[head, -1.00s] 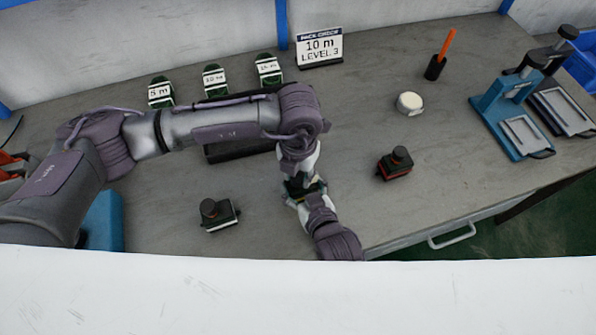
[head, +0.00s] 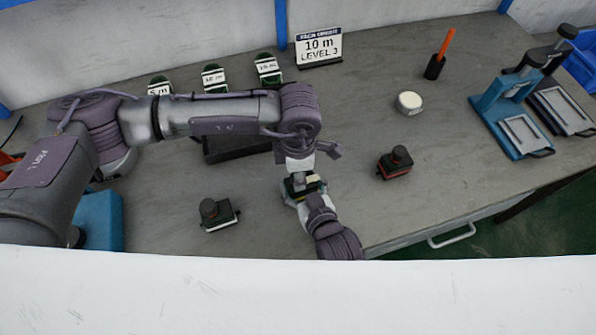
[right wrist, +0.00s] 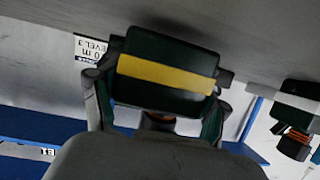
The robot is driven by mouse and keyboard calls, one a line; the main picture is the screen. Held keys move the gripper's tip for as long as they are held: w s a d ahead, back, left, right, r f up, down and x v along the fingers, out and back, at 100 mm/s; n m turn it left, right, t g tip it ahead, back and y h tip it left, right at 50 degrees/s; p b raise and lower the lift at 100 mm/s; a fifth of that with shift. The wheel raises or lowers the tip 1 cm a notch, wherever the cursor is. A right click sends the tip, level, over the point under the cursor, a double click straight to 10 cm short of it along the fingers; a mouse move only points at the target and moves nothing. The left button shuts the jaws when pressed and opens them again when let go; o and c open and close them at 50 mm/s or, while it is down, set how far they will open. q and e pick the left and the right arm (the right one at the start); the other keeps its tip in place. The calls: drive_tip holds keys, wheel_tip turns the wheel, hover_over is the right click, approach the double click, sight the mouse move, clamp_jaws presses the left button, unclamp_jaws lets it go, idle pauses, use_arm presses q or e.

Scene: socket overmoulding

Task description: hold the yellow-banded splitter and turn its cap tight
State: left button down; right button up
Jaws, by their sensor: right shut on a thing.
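The yellow-banded splitter (right wrist: 165,72) is a dark green-black block with a yellow strip, shown large in the right wrist view. My right gripper (right wrist: 158,102) is shut on it, one finger at each side. In the head view the splitter (head: 291,187) is small and partly covered, held by my right gripper (head: 304,192) near the table's front. My left gripper (head: 309,173) points down right over it. Its fingertips and the splitter's cap are too hidden to tell whether they touch, or whether the gripper is open.
A dark capped splitter (head: 217,214) stands at left and a red-banded one (head: 394,166) at right. Behind are a black tray (head: 225,152), a "10 m LEVEL 3" sign (head: 319,47) and a white round piece (head: 409,103). Blue presses (head: 510,115) stand far right.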

use_arm(q)
drive_tip(key=m, duration=0.5)
drive_tip(key=shift+w+d+r+m, duration=0.1)
drive_tip(key=shift+r+m, duration=0.05)
drive_tip(key=shift+m, duration=0.15)
use_arm(e)
drive_tip(key=shift+s+d+f, duration=0.15)
drive_tip(key=shift+s+f, duration=0.05)
drive_tip(key=shift+f, duration=0.25)
use_arm(q)
drive_tip(key=c, duration=1)
unclamp_jaws()
drive_tip(key=shift+o, duration=1.3)
use_arm(e)
drive_tip(key=shift+r, duration=0.15)
drive_tip(key=shift+w+r, duration=0.1)
use_arm(q)
wheel_tip(320, 180, up, 12)
use_arm(e)
drive_tip(key=shift+r, duration=0.1)
